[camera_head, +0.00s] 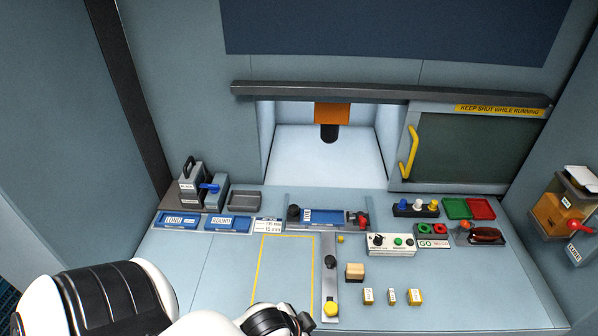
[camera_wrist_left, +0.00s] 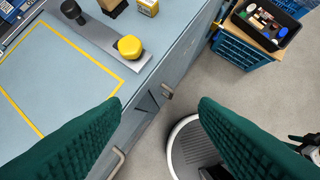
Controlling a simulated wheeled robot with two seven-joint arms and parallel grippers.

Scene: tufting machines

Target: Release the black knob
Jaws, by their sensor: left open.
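A black knob (camera_head: 329,288) stands on a narrow grey plate (camera_head: 328,255) near the bench's front edge, with a yellow knob (camera_head: 331,309) in front of it. In the left wrist view the black knob (camera_wrist_left: 73,11) is at the top left and the yellow knob (camera_wrist_left: 130,47) is nearer. My left gripper (camera_wrist_left: 158,106) is open, its two green fingers wide apart with nothing between them. It is beyond the bench's front edge, apart from both knobs. Its fingertips are not clear in the head view. Other black knobs sit on the blue-labelled unit (camera_head: 325,217) and the white control box (camera_head: 392,245).
A yellow-outlined area (camera_head: 283,270) of the bench is bare. Metal handles (camera_wrist_left: 167,91) project from the bench front.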

